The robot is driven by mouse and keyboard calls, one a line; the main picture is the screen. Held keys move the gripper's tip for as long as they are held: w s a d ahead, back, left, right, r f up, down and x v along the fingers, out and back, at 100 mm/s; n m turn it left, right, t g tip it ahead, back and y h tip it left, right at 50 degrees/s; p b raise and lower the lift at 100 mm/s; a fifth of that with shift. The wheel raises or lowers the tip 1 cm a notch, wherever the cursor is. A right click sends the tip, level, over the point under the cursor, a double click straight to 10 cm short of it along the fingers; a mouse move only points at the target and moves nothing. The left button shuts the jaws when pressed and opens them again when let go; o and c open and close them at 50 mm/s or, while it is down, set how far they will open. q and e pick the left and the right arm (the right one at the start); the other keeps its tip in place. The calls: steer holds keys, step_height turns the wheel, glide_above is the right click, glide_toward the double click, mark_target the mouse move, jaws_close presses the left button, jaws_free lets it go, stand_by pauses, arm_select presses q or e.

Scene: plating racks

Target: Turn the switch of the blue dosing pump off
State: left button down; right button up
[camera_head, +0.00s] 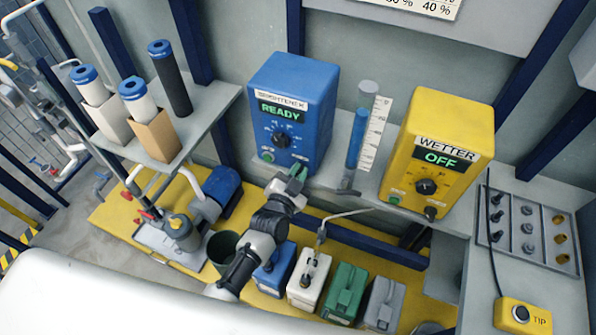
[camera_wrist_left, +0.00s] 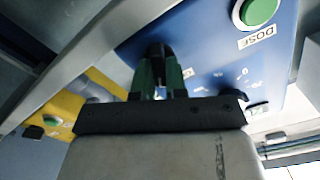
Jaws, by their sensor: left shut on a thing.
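The blue dosing pump (camera_head: 290,82) stands on the shelf, its display (camera_head: 281,111) reading READY. Its front has a round black dial (camera_head: 281,137) and a green button (camera_head: 267,157) at the lower left. In the left wrist view the blue front (camera_wrist_left: 205,50) shows the green button (camera_wrist_left: 257,12) labelled DOSE. My left gripper (camera_head: 298,175) is at the lower right of the blue front. Its green fingers (camera_wrist_left: 158,72) are shut on a small black part at the panel, which I take as the pump's switch; the fingers mostly hide it. My right gripper is not in view.
The yellow pump (camera_head: 446,120) marked WETTER reads OFF and stands to the right. A blue-filled tube (camera_head: 356,140) with a scale stands between the pumps. Several canisters (camera_head: 345,290) stand below the shelf. A yellow TIP box (camera_head: 523,315) is at the lower right.

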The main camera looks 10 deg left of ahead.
arm_select(q)
steer(key=n, duration=0.8)
steer(key=a+n, duration=0.1)
steer(key=n, duration=0.3)
steer(key=shift+f+b, duration=0.15)
steer(key=shift+b, duration=0.25)
steer(key=shift+n, duration=0.4)
steer(key=c, duration=1.2)
jaws_free()
steer(key=shift+w, duration=0.1)
steer(key=shift+o, duration=0.2)
steer(key=s+a, duration=0.2)
steer(key=s, duration=0.8)
steer(key=shift+s+b, duration=0.35)
steer(key=shift+b, duration=0.05)
